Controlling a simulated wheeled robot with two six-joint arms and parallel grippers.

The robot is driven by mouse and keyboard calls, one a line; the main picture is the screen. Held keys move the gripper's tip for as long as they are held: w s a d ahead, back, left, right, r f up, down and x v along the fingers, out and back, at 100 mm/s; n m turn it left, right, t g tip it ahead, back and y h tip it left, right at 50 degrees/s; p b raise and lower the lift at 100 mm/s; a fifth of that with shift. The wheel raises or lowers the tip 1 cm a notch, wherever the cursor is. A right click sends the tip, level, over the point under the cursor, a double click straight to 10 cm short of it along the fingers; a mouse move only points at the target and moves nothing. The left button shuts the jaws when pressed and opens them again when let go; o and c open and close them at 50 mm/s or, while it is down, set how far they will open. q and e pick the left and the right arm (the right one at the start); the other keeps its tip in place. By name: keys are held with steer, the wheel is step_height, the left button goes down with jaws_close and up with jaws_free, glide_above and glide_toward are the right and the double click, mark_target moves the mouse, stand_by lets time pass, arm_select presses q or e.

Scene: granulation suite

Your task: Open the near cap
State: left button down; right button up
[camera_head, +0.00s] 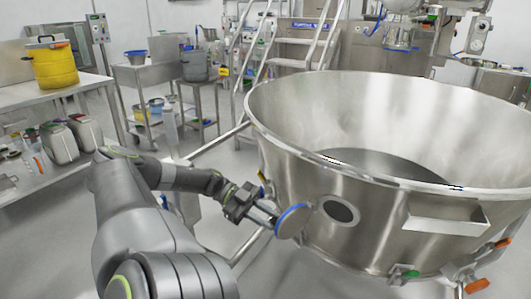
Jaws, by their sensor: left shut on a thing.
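The near cap (293,221) is a round metal disc with a blue rim. It stands swung out from the side of the large steel bowl (300,180), to the left of a round dark port (341,211) in the bowl's wall. The port is uncovered. My left gripper (268,211) is shut on the cap at its left side; its fingertips are partly hidden behind the cap. Any hinge between cap and bowl is hidden from this angle. My right gripper is not in view.
A bracket (445,222) juts from the bowl's front, with green (411,274) and orange (477,285) fittings below. Steps (300,50) with railings stand behind. A bench with a yellow bucket (52,65) and metal containers are at left. Floor shows between bench and bowl.

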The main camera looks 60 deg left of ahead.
arm_select(q)
steer(key=shift+w+a+r, duration=0.15)
steer(key=shift+w+r, duration=0.15)
steer(key=shift+w, duration=0.15)
steer(key=c, duration=1.5)
jaws_free()
steer(key=shift+w, duration=0.1)
steer(key=shift+o, duration=0.7)
steer(key=shift+w+f, duration=0.1)
steer(key=shift+w, duration=0.05)
steer(key=b+v, duration=0.1)
steer(key=v, duration=1.6)
steer(key=shift+s+b, duration=0.35)
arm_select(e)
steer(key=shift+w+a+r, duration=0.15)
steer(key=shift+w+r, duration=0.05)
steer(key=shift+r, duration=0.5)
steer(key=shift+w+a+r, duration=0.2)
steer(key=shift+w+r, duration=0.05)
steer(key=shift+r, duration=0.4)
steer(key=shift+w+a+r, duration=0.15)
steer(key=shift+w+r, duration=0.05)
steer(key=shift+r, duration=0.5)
